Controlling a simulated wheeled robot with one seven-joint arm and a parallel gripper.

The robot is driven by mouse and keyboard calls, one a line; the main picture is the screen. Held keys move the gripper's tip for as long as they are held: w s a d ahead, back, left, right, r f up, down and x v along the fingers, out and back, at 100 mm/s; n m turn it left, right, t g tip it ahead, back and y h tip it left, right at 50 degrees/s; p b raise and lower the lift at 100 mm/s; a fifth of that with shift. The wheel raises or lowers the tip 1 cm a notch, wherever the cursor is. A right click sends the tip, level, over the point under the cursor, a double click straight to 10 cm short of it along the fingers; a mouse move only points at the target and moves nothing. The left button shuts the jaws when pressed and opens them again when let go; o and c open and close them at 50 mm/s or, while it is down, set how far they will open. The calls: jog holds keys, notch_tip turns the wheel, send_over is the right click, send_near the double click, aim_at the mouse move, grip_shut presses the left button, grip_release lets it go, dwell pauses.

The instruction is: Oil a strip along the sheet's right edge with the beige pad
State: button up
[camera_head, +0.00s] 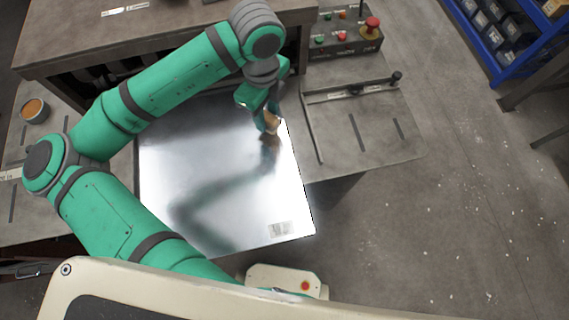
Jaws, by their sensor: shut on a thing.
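The metal sheet (215,185) is shiny and lies flat on the machine's grey table, its front part reaching toward me. My gripper (268,118) is over the sheet's far right part, close to its right edge. It is shut on the beige pad (271,124), which shows only as a small tan piece below the fingers. The pad is at or just above the sheet; I cannot tell whether it touches. A dark reflection of my arm shows on the sheet. No oil strip can be made out.
A round tin with orange-brown content (34,110) stands on the left table. A control box with a red knob (345,38) is at the back right. A guide bar (350,90) lies on the right table wing. Blue shelving (500,40) stands far right; the floor between is clear.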

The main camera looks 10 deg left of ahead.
aim_at(266, 116)
jog(key=shift+w+r, duration=0.1)
jog(key=shift+r, duration=0.4)
jog(key=shift+s+a+r, duration=0.15)
jog(key=shift+r, duration=0.25)
jog(key=shift+s+a+r, duration=0.1)
jog(key=shift+a+r, duration=0.05)
jog(key=shift+r, duration=0.2)
jog(key=shift+d+r, duration=0.15)
jog(key=shift+r, duration=0.6)
jog(key=shift+w, duration=0.1)
